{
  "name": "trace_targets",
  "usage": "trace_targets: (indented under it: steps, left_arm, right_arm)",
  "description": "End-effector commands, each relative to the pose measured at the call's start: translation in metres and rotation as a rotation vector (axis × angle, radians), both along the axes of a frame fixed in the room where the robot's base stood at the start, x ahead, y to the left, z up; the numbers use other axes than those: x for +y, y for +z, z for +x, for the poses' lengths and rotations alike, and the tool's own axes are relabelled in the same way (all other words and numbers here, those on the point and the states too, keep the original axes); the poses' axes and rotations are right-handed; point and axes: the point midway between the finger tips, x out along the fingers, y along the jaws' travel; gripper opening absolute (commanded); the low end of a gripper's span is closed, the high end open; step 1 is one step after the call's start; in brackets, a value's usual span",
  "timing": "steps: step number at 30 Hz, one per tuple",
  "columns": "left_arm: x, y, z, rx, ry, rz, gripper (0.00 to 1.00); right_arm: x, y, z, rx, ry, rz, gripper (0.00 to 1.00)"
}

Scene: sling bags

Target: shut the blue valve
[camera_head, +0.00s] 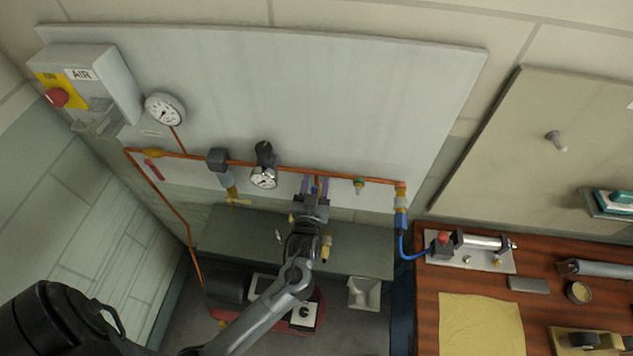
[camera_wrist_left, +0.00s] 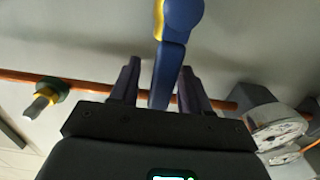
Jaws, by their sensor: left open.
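In the left wrist view, the blue valve handle (camera_wrist_left: 170,75) lies between the two fingers of my left gripper (camera_wrist_left: 158,85). Its rounded end with a yellow edge is at the top of the picture, and its narrow part runs down across the line of the copper pipe (camera_wrist_left: 217,104). The fingers are open, one on each side of the handle, with gaps visible. In the head view, my left gripper (camera_head: 315,186) is at the copper pipe (camera_head: 345,174) and hides most of the valve. My right gripper is not in view.
A black regulator gauge (camera_head: 264,178) sits left of my gripper, and a green fitting (camera_head: 359,185) is to its right. A red handle (camera_head: 152,169) is farther left on the pipe. A wooden bench (camera_head: 430,318) with a cylinder stands at right.

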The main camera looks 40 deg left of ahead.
Motion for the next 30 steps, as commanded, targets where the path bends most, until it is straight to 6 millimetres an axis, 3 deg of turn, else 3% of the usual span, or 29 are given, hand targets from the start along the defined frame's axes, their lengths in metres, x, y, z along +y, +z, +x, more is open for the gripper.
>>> trace_targets:
  steps: [5, 14, 30]
  left_arm:
    - [0.0001, 0.0003, 0.0001, -0.001, 0.0, 0.001, 0.44]
    - [-0.0001, 0.0002, 0.0001, -0.001, 0.0, 0.001, 0.0]
    - [0.0071, 0.0026, -0.0043, 0.032, 0.019, 0.051, 0.0]
  right_arm:
    - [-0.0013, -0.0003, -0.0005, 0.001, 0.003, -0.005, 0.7]
    - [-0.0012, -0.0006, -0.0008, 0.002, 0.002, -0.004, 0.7]
    - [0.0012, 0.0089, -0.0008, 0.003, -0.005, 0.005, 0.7]
